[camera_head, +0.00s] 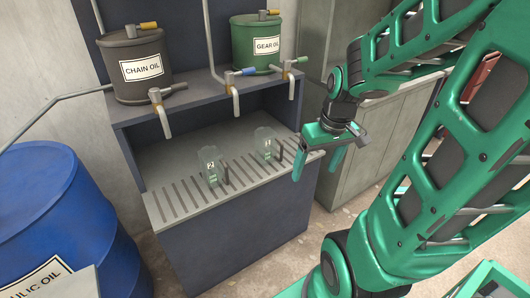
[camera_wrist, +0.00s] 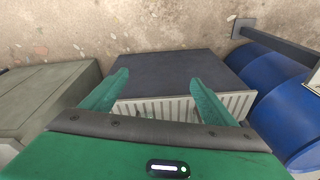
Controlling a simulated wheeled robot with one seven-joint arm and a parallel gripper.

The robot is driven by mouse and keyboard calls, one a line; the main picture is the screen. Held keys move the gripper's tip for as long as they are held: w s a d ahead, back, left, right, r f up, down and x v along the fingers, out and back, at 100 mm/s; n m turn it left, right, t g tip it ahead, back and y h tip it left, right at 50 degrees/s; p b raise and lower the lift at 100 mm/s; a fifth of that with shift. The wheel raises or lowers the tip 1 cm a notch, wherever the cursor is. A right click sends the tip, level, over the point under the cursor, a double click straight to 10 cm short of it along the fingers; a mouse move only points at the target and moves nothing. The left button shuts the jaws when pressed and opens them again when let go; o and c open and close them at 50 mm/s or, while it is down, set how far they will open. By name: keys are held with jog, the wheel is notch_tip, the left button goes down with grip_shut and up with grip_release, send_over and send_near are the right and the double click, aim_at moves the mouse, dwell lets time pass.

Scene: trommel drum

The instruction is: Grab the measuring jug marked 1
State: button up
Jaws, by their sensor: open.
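Two clear measuring jugs stand upright on the slotted grate of the dispensing bench in the head view. The left jug (camera_head: 211,164) has a mark that looks like 2. The right jug (camera_head: 265,143) has a small mark that I cannot read surely. Each has a dark handle on its right side. My gripper (camera_head: 316,170) is open and empty, to the right of the right jug and apart from it, near the bench's right front corner.
The dispensing bench (camera_head: 175,202) has taps above the grate, under a chain oil tank (camera_head: 135,88) and a gear oil tank (camera_head: 256,52). A blue barrel (camera_head: 60,215) stands at left. Grey cabinets (camera_head: 362,150) stand right of the bench. Floor in front is clear.

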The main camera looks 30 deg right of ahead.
jog(key=w+f+n+t+y, duration=0.1)
jog(key=w+f+n+t, duration=0.2)
jog(key=w, duration=0.6)
jog(key=w+f+n+t+y, duration=0.25)
jog(key=w+f, duration=0.25)
jog(key=w, duration=0.4)
jog(key=m+t+h, duration=0.3)
jog(key=t, duration=0.3)
send_near(261, 134)
jog(key=x, duration=0.5)
jog(key=shift+w+d+f, duration=0.1)
jog(key=shift+w+f, duration=0.05)
jog(key=c, duration=1.5)
jog(key=shift+c, duration=0.3)
